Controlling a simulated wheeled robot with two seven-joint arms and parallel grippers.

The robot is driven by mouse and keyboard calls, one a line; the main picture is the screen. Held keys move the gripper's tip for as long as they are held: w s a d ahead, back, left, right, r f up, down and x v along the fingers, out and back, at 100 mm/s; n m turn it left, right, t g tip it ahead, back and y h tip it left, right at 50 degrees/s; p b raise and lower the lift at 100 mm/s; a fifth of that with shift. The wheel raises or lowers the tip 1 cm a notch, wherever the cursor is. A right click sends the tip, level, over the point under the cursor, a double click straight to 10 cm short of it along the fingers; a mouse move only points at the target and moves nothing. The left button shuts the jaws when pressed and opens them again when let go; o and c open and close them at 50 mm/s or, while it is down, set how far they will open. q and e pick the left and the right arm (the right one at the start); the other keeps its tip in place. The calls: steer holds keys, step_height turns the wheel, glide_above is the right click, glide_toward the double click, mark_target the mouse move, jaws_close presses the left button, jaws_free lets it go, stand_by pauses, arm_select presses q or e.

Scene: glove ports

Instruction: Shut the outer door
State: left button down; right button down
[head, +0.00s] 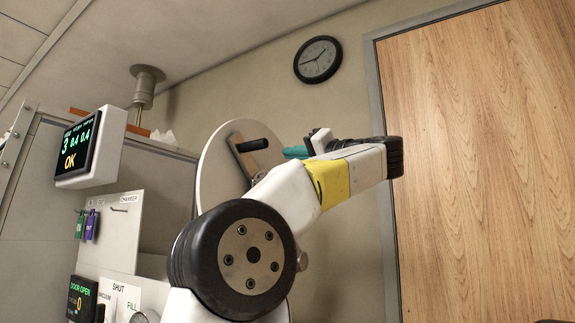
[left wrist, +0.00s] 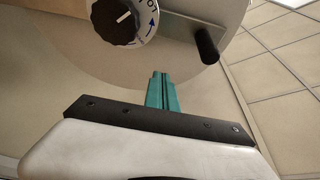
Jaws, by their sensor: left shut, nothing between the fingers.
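The outer door (head: 211,167) is a pale round disc standing out from the side of the grey cabinet. It carries a metal bar with a black handle (head: 252,145). In the left wrist view the door's pale face (left wrist: 75,50) fills the top, with a black dial knob (left wrist: 125,20) and the black handle (left wrist: 207,45). My left gripper (head: 294,152) is just right of the door in the head view. Its teal fingers (left wrist: 158,90) are together and empty, pointing toward the door face below the knob; contact cannot be told. My right gripper is not in view.
The grey cabinet (head: 150,175) bears a screen (head: 78,150) reading OK. A lower panel (head: 82,298) reads DOOR OPEN. Small green and purple tags hang on the cabinet's front. A wooden room door (head: 480,150) and a wall clock (head: 317,59) are behind my arm.

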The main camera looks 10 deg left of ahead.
mark_target(257, 155)
arm_select(q)
steer(key=x, duration=0.9)
steer(key=shift+a, duration=0.1)
steer(key=shift+a+f, duration=0.15)
steer(key=shift+s+a+f, duration=0.15)
steer(key=shift+s+f, duration=0.3)
steer(key=shift+s, duration=0.2)
steer(key=shift+s+a+f, duration=0.2)
steer(key=shift+s+f, duration=0.45)
steer(key=shift+f, duration=0.2)
steer(key=shift+a+f, duration=0.1)
